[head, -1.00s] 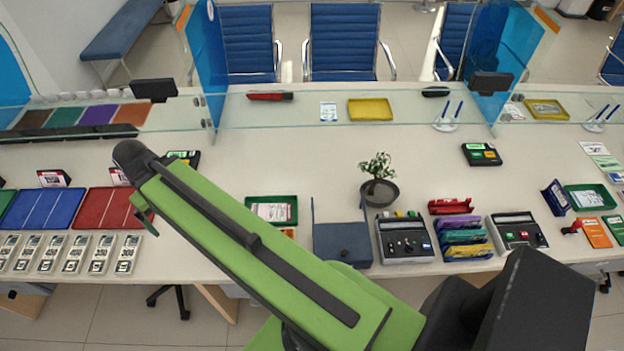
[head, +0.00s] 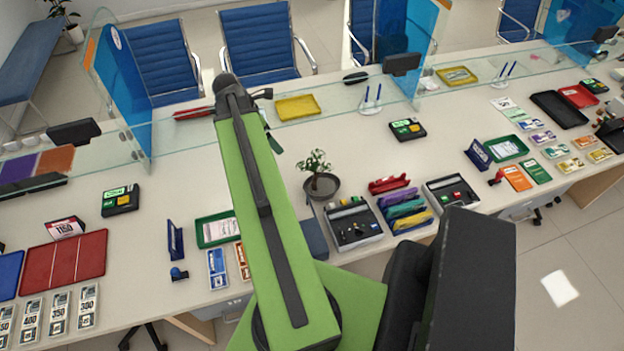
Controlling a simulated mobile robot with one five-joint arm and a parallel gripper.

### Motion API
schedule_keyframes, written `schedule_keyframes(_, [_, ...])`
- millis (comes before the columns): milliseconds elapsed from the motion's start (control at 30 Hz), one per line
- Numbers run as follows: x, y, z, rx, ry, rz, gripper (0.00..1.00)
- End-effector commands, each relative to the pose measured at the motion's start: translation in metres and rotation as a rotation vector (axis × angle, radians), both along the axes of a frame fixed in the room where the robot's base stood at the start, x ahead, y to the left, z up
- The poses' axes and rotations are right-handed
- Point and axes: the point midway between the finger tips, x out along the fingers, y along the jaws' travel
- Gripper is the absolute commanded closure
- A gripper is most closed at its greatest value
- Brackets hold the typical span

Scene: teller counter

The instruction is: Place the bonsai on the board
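The bonsai (head: 316,170), a small green tree in a dark round pot, stands upright on the counter right of my arm. My gripper (head: 268,118) is at the far end of my green arm, up and left of the bonsai and apart from it. Dark finger parts show there, but the arm end hides most of the gripper and I cannot tell its opening. No plainly marked board shows; a flat red panelled board (head: 65,262) lies at the left, with part of a blue one (head: 8,275) beside it. I cannot tell which is meant.
A black coin tray (head: 355,226) and colored folders (head: 404,207) stand close by the bonsai. A glass screen (head: 340,100) runs along the back. A yellow tray (head: 298,108) lies behind it.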

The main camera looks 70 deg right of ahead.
Motion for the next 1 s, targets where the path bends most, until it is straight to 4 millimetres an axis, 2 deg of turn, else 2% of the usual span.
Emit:
schedule_keyframes(33, [-0.031,-0.018,0.007,0.001,0.000,-0.062,0.01])
schedule_keyframes(100, [-0.063,-0.034,0.010,0.001,-0.001,-0.123,0.01])
schedule_keyframes(200, [-0.089,-0.045,0.011,0.001,-0.001,-0.173,0.01])
schedule_keyframes(300, [-0.098,-0.048,0.011,0.000,-0.002,-0.188,0.01])
schedule_keyframes(467, [-0.098,-0.049,0.003,0.000,-0.002,-0.188,0.01])
schedule_keyframes(567, [-0.101,-0.052,-0.012,0.000,-0.002,-0.188,0.01])
schedule_keyframes(1000, [-0.128,-0.074,-0.101,0.001,-0.003,-0.189,0.01])
